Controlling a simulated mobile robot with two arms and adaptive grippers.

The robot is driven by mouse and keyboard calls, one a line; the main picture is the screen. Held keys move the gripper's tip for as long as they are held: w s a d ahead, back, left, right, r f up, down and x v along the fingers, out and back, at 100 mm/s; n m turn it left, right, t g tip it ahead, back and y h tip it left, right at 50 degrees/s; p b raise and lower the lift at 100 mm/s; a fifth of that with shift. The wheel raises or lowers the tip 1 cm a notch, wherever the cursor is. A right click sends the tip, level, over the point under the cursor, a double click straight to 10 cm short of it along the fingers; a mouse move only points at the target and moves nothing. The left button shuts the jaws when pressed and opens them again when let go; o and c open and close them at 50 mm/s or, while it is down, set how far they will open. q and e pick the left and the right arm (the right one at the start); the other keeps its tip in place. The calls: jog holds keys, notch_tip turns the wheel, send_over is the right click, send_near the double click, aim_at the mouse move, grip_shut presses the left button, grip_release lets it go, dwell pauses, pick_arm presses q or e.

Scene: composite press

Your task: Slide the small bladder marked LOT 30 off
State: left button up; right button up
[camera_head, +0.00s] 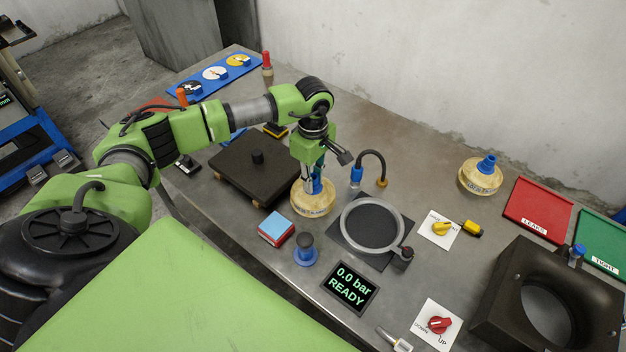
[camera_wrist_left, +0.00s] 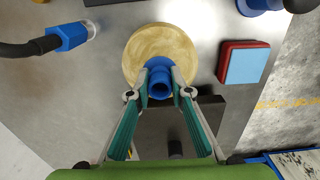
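A cream round bladder (camera_head: 314,204) with a blue neck stands on the metal bench, right of the dark plate. No marking on it is readable. My left gripper (camera_head: 316,182) points down over it. In the left wrist view the bladder (camera_wrist_left: 135,52) lies under the fingers, and the fingertips (camera_wrist_left: 161,78) close in on both sides of its blue neck with no clear gap. A second cream bladder (camera_head: 480,177) with a blue neck stands at the back right, and its marking is too small to read. My right gripper is not in view.
A blue fitting on a black hose (camera_head: 357,174) stands close right of the held bladder. A clear ring (camera_head: 347,228) lies on a dark mat. A red-and-blue block (camera_head: 276,228) is in front. Red (camera_head: 538,209) and green (camera_head: 600,236) trays lie right; a display reads 0.0 bar READY (camera_head: 350,288).

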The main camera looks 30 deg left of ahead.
pick_arm(q)
grip_shut()
jog(key=shift+r, duration=0.1)
jog(key=shift+r, duration=0.1)
jog(key=shift+r, duration=0.15)
notch_tip(320, 180, up, 11)
jog(key=p, duration=0.6)
jog(key=shift+r+p, duration=0.2)
jog(key=shift+p, duration=0.2)
dwell(0.6)
